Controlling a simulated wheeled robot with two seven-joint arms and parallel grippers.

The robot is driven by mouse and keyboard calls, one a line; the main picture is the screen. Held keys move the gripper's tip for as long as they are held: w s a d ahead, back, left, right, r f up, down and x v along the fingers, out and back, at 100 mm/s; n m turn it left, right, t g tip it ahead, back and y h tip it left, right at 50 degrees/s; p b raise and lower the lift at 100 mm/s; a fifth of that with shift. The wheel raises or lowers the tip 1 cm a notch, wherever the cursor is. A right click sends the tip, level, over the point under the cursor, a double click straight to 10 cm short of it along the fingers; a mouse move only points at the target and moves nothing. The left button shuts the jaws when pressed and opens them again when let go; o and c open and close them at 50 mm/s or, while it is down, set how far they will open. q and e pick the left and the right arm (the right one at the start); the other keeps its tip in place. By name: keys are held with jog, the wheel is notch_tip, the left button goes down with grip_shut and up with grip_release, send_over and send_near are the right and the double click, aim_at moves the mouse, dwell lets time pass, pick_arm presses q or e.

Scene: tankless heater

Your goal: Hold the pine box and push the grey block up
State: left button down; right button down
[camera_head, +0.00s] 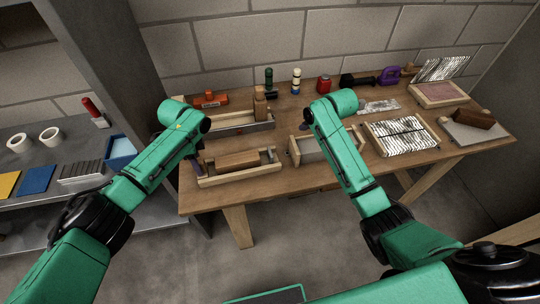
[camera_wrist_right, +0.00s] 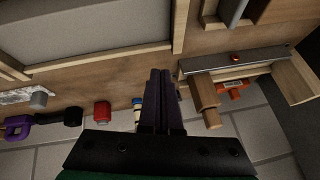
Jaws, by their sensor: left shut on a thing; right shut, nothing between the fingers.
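A low pine box (camera_head: 240,177) lies at the front left of the table, with a brown wooden block (camera_head: 238,160) in it. My left gripper (camera_head: 198,168) is shut at this box's left end, apparently on its end wall; the exact contact is too small to tell. A second pine-framed box (camera_head: 294,155) in the middle holds a wide grey slab (camera_head: 312,151); the slab also shows in the right wrist view (camera_wrist_right: 90,30). I cannot tell whether this slab is the grey block. My right gripper (camera_wrist_right: 160,72) is shut and empty beside this box's rear left corner.
Behind the front box stands another box (camera_head: 230,128) with an upright wooden piece (camera_head: 260,102). An orange tool (camera_head: 211,99), a red jar (camera_head: 324,83) and a purple tool (camera_head: 390,75) stand along the back.

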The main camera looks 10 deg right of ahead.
pick_arm(q)
jog(key=shift+a, duration=0.1)
pick_arm(e)
jog(key=s+a+n+g+y, duration=0.1)
jog(key=s+a+y, duration=0.1)
jog(key=a, duration=0.6)
send_near(265, 162)
jog(key=shift+y, duration=0.3)
jog(key=w+d+f, duration=0.1)
jog(key=w+f, duration=0.2)
jog(key=w+d+f, duration=0.1)
jog(key=shift+w+d+f, duration=0.3)
jog(key=shift+w+f, duration=0.05)
dwell(0.6)
jog(key=shift+s+a, duration=0.15)
jog(key=shift+a, duration=3.4)
jog(key=shift+d, duration=0.7)
notch_tip(265, 162, up, 7)
